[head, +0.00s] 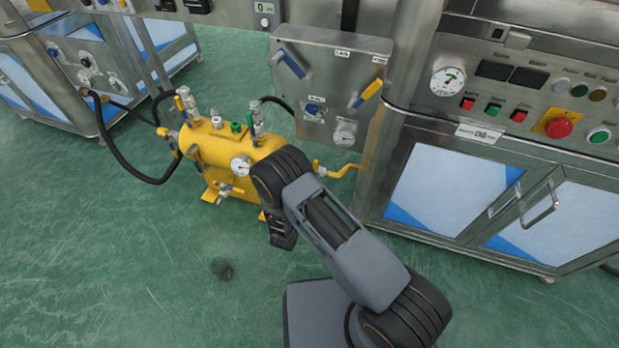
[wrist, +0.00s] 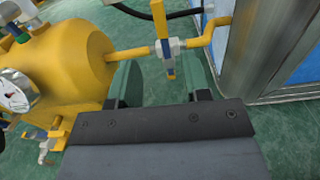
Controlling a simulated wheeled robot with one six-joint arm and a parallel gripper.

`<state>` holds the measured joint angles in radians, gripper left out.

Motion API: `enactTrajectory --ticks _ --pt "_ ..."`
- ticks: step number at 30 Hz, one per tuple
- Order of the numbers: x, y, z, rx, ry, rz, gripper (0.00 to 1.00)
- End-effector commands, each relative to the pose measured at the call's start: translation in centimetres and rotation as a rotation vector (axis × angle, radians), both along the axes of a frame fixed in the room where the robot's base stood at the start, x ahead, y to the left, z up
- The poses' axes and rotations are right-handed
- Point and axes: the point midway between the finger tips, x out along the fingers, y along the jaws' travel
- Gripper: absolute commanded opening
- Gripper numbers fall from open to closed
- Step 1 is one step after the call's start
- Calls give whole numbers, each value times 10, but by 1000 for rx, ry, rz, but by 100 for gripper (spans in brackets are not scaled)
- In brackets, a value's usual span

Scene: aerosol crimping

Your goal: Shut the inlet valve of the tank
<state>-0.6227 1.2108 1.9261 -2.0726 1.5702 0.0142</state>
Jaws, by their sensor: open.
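The yellow tank (head: 215,150) stands on the floor left of centre; its rounded end (wrist: 70,65) fills the left of the wrist view. A yellow pipe (wrist: 125,53) leaves that end and carries a metal valve (wrist: 176,46) with a yellow lever (wrist: 159,20). The lever lies across the pipe's line in the wrist view. No label shows which tank valve is the inlet. My gripper (wrist: 160,82) is open, its two green-grey fingers on either side of the lever's lower end; contact cannot be told. In the head view my arm partly hides this area.
A pressure gauge (wrist: 14,95) and a small lower valve (wrist: 42,145) are on the tank. A steel panel (head: 330,85) with levers stands behind it. A cabinet post (wrist: 268,45) stands close right of the pipe. Black hoses (head: 130,170) curve at left.

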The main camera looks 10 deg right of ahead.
Motion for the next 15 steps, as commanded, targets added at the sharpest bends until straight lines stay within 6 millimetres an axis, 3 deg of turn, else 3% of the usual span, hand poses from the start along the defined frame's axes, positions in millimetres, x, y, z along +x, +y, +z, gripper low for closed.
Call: enactTrajectory --ticks 6,15 --pt "-19 10 0 -1 0 1 44" --pt "-24 11 0 0 0 -1 44"
